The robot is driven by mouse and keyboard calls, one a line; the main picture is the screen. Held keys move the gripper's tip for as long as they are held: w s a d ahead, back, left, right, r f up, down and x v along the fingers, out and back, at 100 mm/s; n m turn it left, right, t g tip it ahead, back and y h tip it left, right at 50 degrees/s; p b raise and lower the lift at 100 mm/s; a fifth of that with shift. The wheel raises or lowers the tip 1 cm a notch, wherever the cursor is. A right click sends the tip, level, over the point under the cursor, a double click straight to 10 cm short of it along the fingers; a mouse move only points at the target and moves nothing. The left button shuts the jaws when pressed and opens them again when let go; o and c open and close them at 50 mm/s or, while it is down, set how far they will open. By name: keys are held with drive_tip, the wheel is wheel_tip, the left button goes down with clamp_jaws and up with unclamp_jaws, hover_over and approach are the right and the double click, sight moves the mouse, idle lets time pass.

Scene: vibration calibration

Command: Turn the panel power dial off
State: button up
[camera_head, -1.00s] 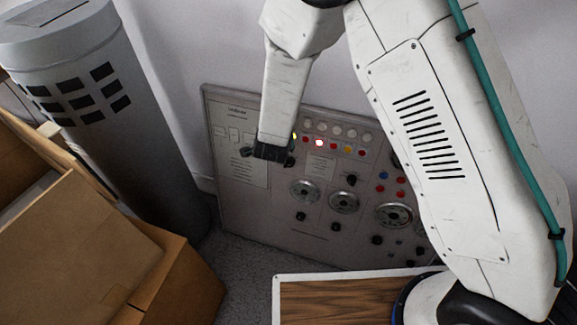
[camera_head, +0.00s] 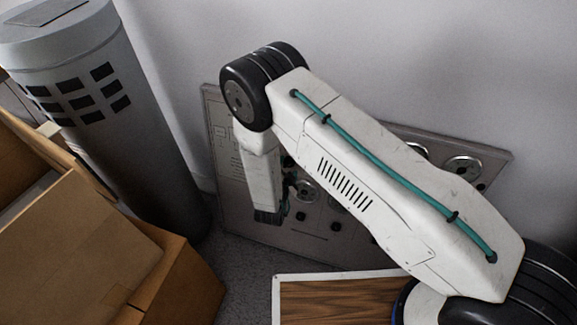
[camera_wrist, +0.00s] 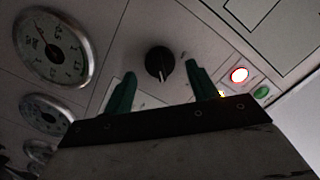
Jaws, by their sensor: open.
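The grey control panel (camera_head: 233,222) leans against the wall, partly hidden by my arm. In the wrist view, a black dial (camera_wrist: 158,63) with a pale pointer mark stands on the panel (camera_wrist: 110,35); its label cannot be read. My gripper (camera_wrist: 160,70) is open and empty, with one green-tinted finger on each side of the dial. The fingers look apart from the dial, but the depth gap is hard to judge. In the head view, my gripper (camera_head: 287,192) is in front of the panel's left part, seen from the side, and the dial cannot be made out there.
Round gauges (camera_wrist: 55,48) lie left of the dial. A lit red lamp (camera_wrist: 239,74) and a green button (camera_wrist: 261,92) are to its right. A grey cylinder (camera_head: 160,140) and cardboard boxes (camera_head: 90,245) stand left. A wooden board (camera_head: 335,300) lies in front of the panel.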

drive_tip(key=shift+x, duration=0.9)
drive_tip(key=c, duration=1)
